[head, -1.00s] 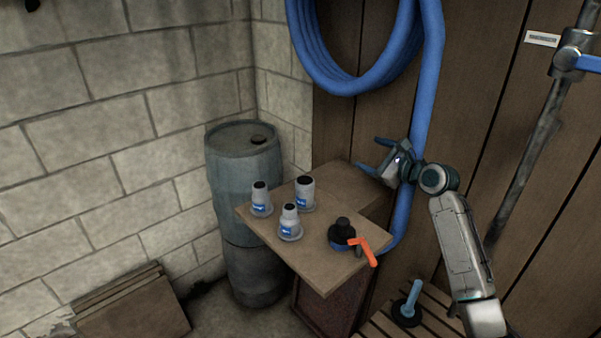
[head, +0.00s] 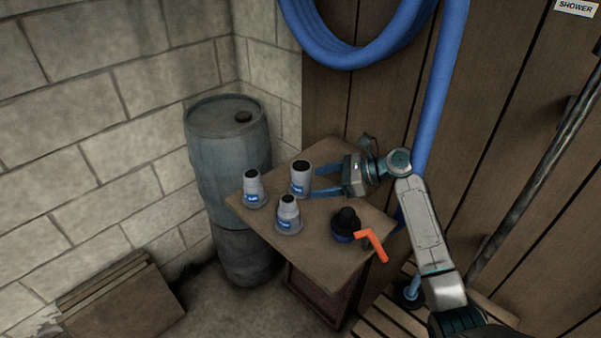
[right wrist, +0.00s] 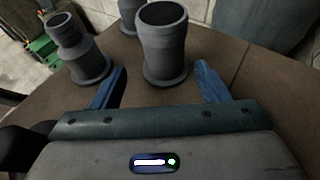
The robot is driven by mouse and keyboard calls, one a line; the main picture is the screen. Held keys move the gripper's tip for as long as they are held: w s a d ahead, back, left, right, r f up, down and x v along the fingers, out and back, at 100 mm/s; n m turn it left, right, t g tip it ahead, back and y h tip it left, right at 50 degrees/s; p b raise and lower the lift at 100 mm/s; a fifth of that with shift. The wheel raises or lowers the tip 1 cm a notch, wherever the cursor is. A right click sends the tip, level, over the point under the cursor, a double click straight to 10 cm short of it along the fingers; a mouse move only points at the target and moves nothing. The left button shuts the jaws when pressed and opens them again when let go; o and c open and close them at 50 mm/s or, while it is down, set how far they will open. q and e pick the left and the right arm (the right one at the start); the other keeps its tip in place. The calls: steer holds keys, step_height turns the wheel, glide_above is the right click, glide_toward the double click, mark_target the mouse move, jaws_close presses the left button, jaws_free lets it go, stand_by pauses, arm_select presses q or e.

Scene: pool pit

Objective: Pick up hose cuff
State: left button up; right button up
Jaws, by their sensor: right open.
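Three grey hose cuffs with dark open tops and blue labels stand upright on a small wooden table (head: 322,242). One cuff is at the left (head: 254,190), one at the front (head: 288,216), and one at the back right (head: 300,178). My right gripper (head: 316,181) is open, its blue fingers pointing at the back right cuff from the right. In the right wrist view this cuff (right wrist: 164,45) stands just ahead, roughly between the fingertips (right wrist: 160,80), with no clear contact. Another cuff (right wrist: 75,48) stands to the left there. My left gripper is not in view.
A black fitting (head: 346,222) with an orange handle (head: 371,244) sits at the table's right side, below my right gripper. A blue-grey barrel (head: 235,160) stands behind left. A blue hose (head: 440,90) hangs on the wooden wall. A slatted bench (head: 385,325) is lower right.

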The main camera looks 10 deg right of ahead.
mark_target(302, 186)
steer(key=shift+w+a+f, duration=0.25)
steer(key=shift+w+a, duration=0.15)
steer(key=shift+a, duration=0.1)
steer(key=p+x, duration=0.2)
steer(key=x, duration=0.2)
steer(key=shift+w+a+f, duration=0.15)
steer(key=shift+a, duration=0.05)
steer(key=shift+a+f, duration=0.1)
steer(key=shift+f, duration=0.05)
steer(key=shift+w, duration=0.1)
steer(key=shift+c, duration=1.1)
steer(key=c, duration=0.9)
